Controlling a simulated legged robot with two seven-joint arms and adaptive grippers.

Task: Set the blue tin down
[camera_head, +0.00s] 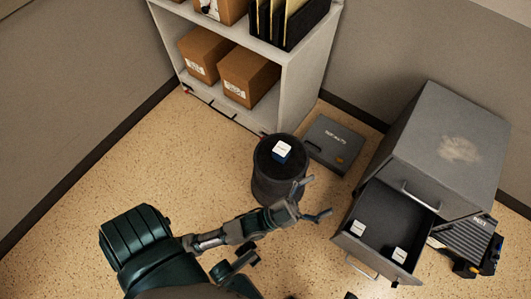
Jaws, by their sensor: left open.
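A grey cabinet (448,140) stands at right with its drawer (384,206) pulled out, holding two small labelled boxes. A flat grey case (334,143) lies behind the stand. A shelf (309,85) with cartons is at the back. The floor at left is clear.

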